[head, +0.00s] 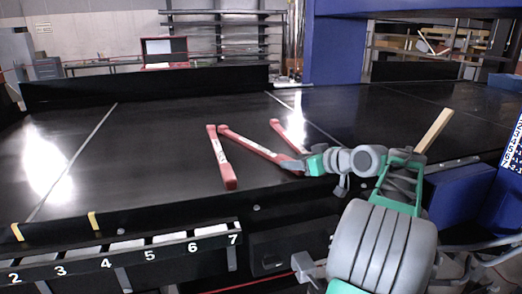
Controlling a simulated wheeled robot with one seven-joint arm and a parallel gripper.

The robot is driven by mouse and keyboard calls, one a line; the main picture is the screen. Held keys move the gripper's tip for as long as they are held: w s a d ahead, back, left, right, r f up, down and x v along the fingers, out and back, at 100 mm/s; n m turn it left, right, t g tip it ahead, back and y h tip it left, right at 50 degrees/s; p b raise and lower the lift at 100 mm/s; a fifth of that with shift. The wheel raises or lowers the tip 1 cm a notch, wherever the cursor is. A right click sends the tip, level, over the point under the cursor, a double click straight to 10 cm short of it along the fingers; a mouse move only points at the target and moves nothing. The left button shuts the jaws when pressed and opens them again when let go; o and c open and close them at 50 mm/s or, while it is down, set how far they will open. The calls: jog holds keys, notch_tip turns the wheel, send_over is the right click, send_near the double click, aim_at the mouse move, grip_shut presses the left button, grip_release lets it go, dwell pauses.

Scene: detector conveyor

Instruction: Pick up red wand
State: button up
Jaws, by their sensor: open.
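Several red wands with white markings lie on the black conveyor in the head view. One red wand (221,157) lies nearest the left and runs front to back. A second red wand (252,144) runs diagonally from the first one's far end toward my gripper. A third red piece (287,136) lies farther right, its near end close to my gripper and partly hidden. My gripper (298,163) is open at the near end of the diagonal wand. Whether its fingers touch or straddle that wand cannot be made out.
The black conveyor (150,150) is clear to the left, with a raised dark wall (150,86) behind. Numbered slots (150,255) line the front edge. A wooden stick (434,131) stands out behind my arm. A blue box (462,197) is at the right.

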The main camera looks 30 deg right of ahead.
jog(key=shift+c, duration=0.5)
grip_shut()
